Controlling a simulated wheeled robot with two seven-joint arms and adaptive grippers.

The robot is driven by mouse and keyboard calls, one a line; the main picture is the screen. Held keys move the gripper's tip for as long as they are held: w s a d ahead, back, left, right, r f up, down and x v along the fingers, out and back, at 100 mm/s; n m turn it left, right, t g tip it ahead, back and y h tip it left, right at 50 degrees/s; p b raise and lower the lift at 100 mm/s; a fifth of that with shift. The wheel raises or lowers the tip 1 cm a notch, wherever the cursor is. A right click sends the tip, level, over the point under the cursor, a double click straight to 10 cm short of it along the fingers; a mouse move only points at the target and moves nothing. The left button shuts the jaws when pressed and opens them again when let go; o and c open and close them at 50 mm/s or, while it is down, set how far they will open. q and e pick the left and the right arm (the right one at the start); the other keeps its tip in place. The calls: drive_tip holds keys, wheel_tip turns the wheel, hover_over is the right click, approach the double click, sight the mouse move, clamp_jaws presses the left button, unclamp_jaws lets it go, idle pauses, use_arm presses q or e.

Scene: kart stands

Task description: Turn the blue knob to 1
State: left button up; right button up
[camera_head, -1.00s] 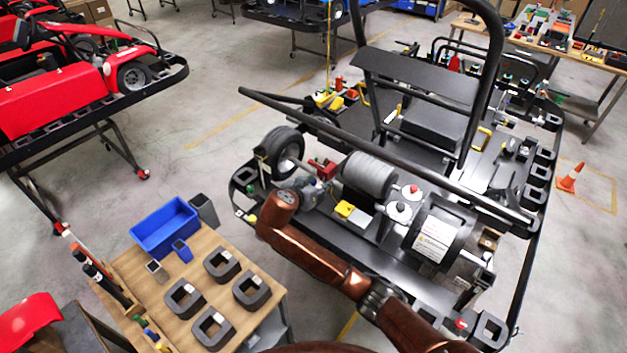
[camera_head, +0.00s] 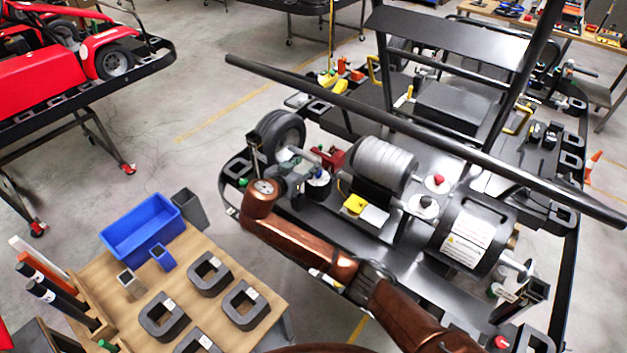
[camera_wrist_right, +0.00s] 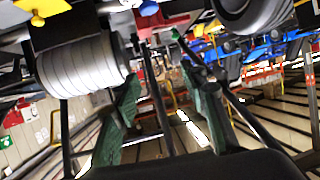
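A small blue knob (camera_head: 319,175) on a pale round base sits at the left part of the kart stand, just right of my right gripper in the head view. It also shows at the top edge of the right wrist view (camera_wrist_right: 148,8), partly cut off. My right gripper (camera_head: 300,166) is grey and small in the head view, close beside the knob. In the wrist view its two green fingers (camera_wrist_right: 160,75) are spread apart with nothing clearly held between them. I cannot tell whether a finger touches the knob. The knob's markings are too small to read. My left gripper is not in view.
A red block (camera_head: 330,157), a grey ribbed cylinder (camera_head: 381,165), a yellow part (camera_head: 355,204) and a wheel (camera_head: 282,133) crowd the knob. A long black bar (camera_head: 430,140) crosses above the stand. A wooden table (camera_head: 230,270) with a blue bin (camera_head: 141,230) stands at lower left.

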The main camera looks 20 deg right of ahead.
drive_tip(key=b, duration=0.4)
approach(316, 180)
wheel_tip(316, 180, up, 3)
drive_tip(key=w+d, duration=0.1)
drive_tip(key=w, duration=0.1)
use_arm(q)
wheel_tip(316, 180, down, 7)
drive_tip(key=b, duration=0.1)
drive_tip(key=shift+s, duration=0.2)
use_arm(e)
drive_tip(key=shift+s+x, duration=0.2)
drive_tip(key=shift+x, duration=3.55)
drive_tip(key=shift+d+f, duration=0.1)
drive_tip(key=shift+d, duration=0.1)
drive_tip(key=shift+c, duration=0.4)
clamp_jaws()
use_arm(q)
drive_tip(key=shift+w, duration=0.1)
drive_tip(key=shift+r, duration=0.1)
